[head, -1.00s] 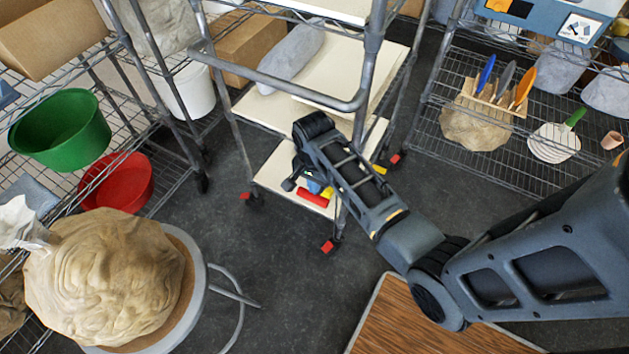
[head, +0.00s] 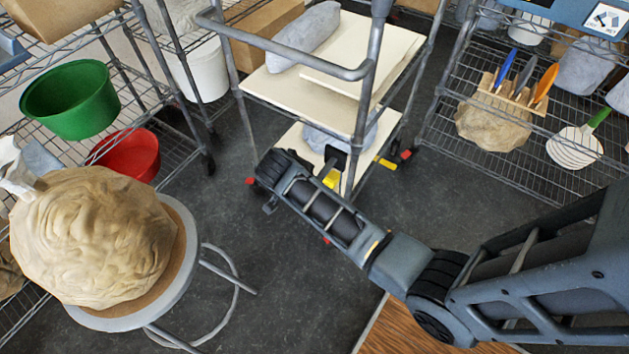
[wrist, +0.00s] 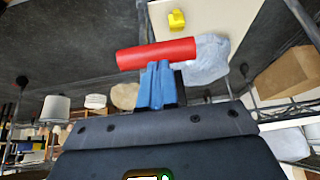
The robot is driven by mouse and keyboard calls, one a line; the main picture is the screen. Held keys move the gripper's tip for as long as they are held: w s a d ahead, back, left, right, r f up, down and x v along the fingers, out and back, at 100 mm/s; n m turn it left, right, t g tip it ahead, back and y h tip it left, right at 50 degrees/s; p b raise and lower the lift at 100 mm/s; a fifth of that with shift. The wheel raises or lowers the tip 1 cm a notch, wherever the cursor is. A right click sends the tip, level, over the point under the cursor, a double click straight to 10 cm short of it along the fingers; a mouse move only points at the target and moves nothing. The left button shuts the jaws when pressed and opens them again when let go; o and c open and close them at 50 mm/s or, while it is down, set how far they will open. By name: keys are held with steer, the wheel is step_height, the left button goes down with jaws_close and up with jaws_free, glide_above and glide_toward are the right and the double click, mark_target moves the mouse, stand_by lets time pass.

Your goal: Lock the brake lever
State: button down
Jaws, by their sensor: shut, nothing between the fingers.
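In the wrist view, a thick red bar (wrist: 156,53) lies across the tips of my gripper (wrist: 158,70). Its blue fingers are together with nothing between them. The fingertips overlap the bar's lower edge; I cannot tell if they touch. I cannot be sure the bar is the brake lever. The wheeled cart (head: 290,72) also has small red parts at its wheels, one at the left wheel (head: 250,181) and one at the right wheel (head: 406,155). In the head view my arm hides the red bar and most of the gripper.
The cart's lower shelf carries a grey bag (head: 340,140); a yellow piece (wrist: 176,20) shows on a pale surface. A stool (head: 190,265) with a clay-coloured lump (head: 92,235) stands left. Wire racks with tubs and tools flank the cart.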

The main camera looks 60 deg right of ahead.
steer(key=shift+h, duration=0.9)
steer(key=shift+a+f+b, duration=0.15)
steer(key=shift+f+b, duration=1.1)
steer(key=shift+f, duration=0.15)
steer(key=shift+a+f+b, duration=0.1)
steer(key=shift+f+b, duration=1.15)
steer(key=shift+f, duration=0.1)
